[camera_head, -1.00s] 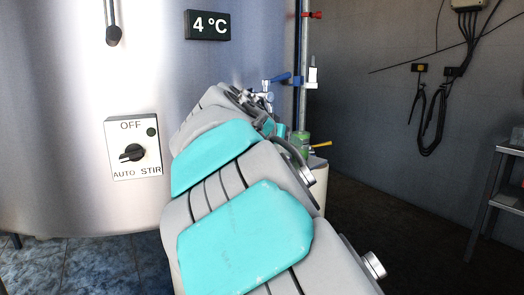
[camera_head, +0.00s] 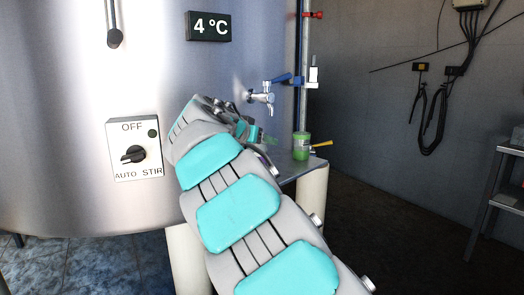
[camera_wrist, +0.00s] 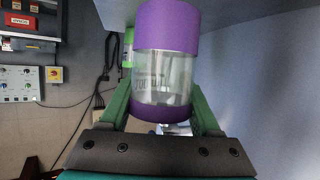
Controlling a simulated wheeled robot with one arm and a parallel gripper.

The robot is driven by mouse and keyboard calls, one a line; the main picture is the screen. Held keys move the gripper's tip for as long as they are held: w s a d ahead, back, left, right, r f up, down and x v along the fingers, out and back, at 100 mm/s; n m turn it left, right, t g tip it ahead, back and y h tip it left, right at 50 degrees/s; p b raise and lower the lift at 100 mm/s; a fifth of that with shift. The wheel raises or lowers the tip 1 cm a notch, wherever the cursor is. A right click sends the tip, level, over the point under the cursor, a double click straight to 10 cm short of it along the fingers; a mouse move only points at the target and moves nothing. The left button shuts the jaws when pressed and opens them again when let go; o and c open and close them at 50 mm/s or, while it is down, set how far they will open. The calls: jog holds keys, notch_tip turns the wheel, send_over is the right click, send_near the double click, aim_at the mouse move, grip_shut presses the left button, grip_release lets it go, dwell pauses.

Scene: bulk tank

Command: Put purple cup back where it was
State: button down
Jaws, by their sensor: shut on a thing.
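The purple cup (camera_wrist: 165,75) fills the middle of the wrist view. It has a clear, marked middle with purple bands above and below. My gripper (camera_wrist: 160,94) is shut on it, with one green finger on each side. In the head view my arm reaches toward the shelf in front of the tank, below and left of the tap (camera_head: 262,96).
A green cup (camera_head: 301,146) stands on the grey shelf (camera_head: 292,166), with a yellow handle (camera_head: 322,144) beside it. A blue-levered tap juts from the steel tank (camera_head: 60,90). A stir switch (camera_head: 134,150) is on the tank.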

aim_at(251, 147)
jog(key=shift+f, duration=1.5)
jog(key=shift+f, duration=0.15)
jog(key=shift+c, duration=0.5)
grip_release()
jog(key=shift+s+r, duration=0.15)
jog(key=shift+r, duration=0.1)
jog(key=v, duration=1.1)
jog(key=shift+s+a+r+b, duration=0.2)
jog(key=shift+s+b, duration=0.1)
jog(key=shift+b, duration=0.1)
